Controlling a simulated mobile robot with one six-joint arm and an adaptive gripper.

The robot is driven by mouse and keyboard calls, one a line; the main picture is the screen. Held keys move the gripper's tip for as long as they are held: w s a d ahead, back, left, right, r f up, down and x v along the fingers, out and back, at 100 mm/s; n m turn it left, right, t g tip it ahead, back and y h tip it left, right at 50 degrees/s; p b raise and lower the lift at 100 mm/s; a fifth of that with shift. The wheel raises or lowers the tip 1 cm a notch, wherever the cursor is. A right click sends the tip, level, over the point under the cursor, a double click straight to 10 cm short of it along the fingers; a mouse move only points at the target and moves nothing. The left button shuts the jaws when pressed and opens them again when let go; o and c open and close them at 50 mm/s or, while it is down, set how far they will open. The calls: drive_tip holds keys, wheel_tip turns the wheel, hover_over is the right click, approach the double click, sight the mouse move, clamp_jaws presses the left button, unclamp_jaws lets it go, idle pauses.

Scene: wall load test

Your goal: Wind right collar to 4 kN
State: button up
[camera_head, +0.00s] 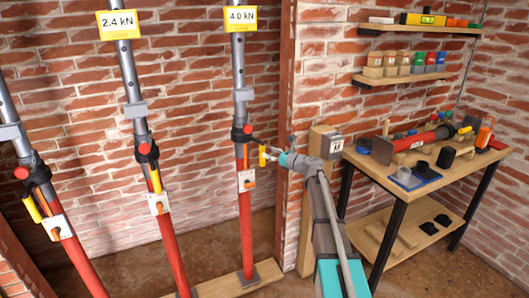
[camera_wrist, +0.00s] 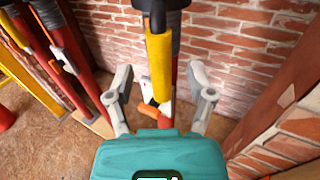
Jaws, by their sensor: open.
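The right prop (camera_head: 245,215) is a red lower tube with a grey upper tube. Its yellow display (camera_head: 241,18) reads 4.0 kN. Its black collar (camera_head: 240,133) has an arm reaching right to a yellow handle (camera_head: 262,157). In the wrist view this handle (camera_wrist: 160,65) appears between the two grey fingers, with the black collar (camera_wrist: 160,5) at the top edge. My gripper (camera_head: 276,156) is just right of the handle, open and holding nothing. Whether a finger touches the handle cannot be told.
The middle prop (camera_head: 172,235) shows 2.4 kN on its display (camera_head: 118,23). The left prop (camera_head: 85,270) has its display out of view. A brick pier (camera_head: 290,100) stands close to my gripper. A workbench (camera_head: 465,180) with tools and shelves (camera_head: 415,78) is at right.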

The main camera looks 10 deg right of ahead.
drive_tip(key=v, duration=0.8)
drive_tip(key=shift+w, duration=0.1)
drive_tip(key=s+a+f+n+g+h, duration=0.4)
drive_tip(key=s+a+f+n+g, duration=0.3)
drive_tip(key=s+n, duration=0.45)
drive_tip(key=s+a+f+n+g+h, duration=0.35)
drive_tip(key=s+a+f+n, duration=0.25)
drive_tip(key=s+f+n, duration=0.5)
drive_tip(key=s+d+n+g+h, duration=0.3)
drive_tip(key=s+n+h, duration=0.2)
drive_tip(key=s, duration=0.5)
wheel_tip(320, 180, up, 13)
drive_tip(key=p, duration=1.3)
drive_tip(key=shift+s+f+y, duration=0.1)
drive_tip(key=shift+y, duration=0.15)
idle(1.0)
